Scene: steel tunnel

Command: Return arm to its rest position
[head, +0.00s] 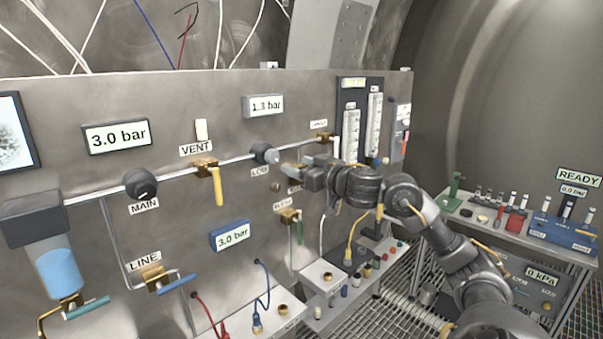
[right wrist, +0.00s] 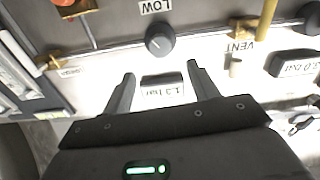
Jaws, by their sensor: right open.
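My right arm (head: 455,250) reaches in from the lower right of the head view towards the grey panel. Its right gripper (head: 292,172) is in front of the panel, just right of and below the LOW knob (head: 265,153). In the right wrist view the gripper (right wrist: 161,78) is open, with two separate fingers and nothing between them. The LOW knob (right wrist: 160,39) shows beyond the fingertips, and the 1.3 bar display (right wrist: 163,90) shows behind the gap. I cannot tell whether a fingertip touches the panel. My left gripper is not in view.
The panel carries a yellow VENT lever (head: 217,185), a MAIN knob (head: 140,184) and pipes. Flow tubes (head: 374,125) are behind the arm. A side bench (head: 465,212) with vials and a blue box (head: 562,232) stands right. Cables hang near the lower panel.

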